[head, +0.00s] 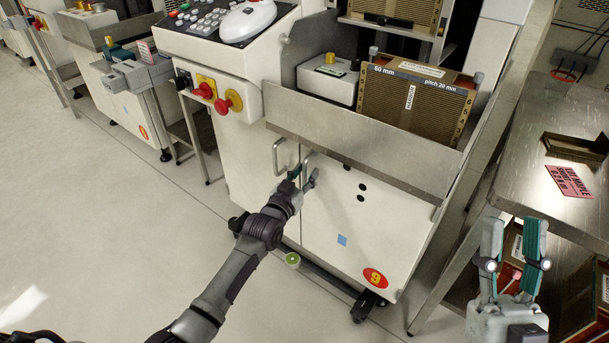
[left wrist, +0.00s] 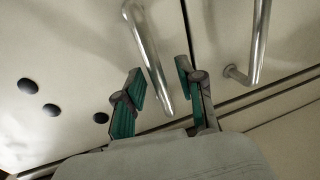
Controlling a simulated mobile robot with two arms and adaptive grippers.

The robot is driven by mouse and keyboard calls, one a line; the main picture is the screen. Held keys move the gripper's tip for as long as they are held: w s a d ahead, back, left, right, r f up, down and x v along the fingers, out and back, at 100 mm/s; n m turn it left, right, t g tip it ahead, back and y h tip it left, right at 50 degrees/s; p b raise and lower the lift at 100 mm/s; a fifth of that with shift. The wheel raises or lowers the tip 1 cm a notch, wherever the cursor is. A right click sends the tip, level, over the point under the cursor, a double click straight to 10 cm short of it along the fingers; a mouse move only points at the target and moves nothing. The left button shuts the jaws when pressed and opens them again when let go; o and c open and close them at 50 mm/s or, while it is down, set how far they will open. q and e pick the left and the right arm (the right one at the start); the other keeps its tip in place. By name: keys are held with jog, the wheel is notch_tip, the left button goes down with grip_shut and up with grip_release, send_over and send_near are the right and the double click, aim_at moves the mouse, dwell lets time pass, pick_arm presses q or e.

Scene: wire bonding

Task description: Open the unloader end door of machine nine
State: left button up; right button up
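Machine nine is a white cabinet with a red "9" sticker (head: 375,278) on its right-hand door (head: 345,215). That door looks shut and carries several black dots and a bar handle (head: 306,160). The handle also shows in the left wrist view (left wrist: 147,55). My left gripper (head: 302,178) is at this handle. In the left wrist view, its green-padded fingers (left wrist: 163,88) stand apart on either side of the bar's end, with gaps visible. My right gripper (head: 513,222) is open and empty in front of the steel table at right.
A second handle (head: 279,156) on the left-hand panel is close beside my left gripper; it also shows in the left wrist view (left wrist: 259,45). A steel ledge (head: 350,150) overhangs the doors. A steel table (head: 560,150) stands right. The floor at left is clear.

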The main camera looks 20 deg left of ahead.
pick_arm(q)
jog(key=shift+c, duration=0.2)
grip_shut()
